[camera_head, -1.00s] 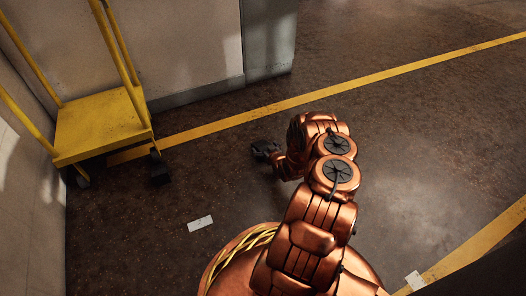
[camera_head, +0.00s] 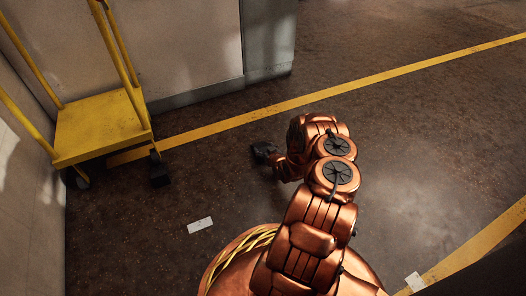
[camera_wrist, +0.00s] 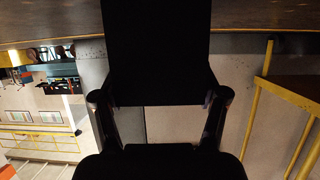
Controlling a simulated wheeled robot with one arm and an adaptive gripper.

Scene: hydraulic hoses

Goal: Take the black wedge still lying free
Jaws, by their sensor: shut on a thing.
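My gripper (camera_wrist: 160,98) is shut on a black wedge (camera_wrist: 155,45), which fills the space between its two fingers in the wrist view. The held wedge is very dark there, so its slope is hard to make out. In the head view my gripper (camera_head: 266,151) is a small dark shape left of my copper arm, and wedge and fingers cannot be told apart. Another black block, apparently a wedge (camera_head: 160,174), is on the floor at the near right wheel of the yellow cart (camera_head: 100,122). Whether it touches that wheel is unclear.
The cart stands in the corner by the pale walls at the left. A yellow floor line (camera_head: 330,92) runs behind my arm, and another curves at the right. A white floor marker (camera_head: 200,225) lies left of my base. The floor between cart and gripper is clear.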

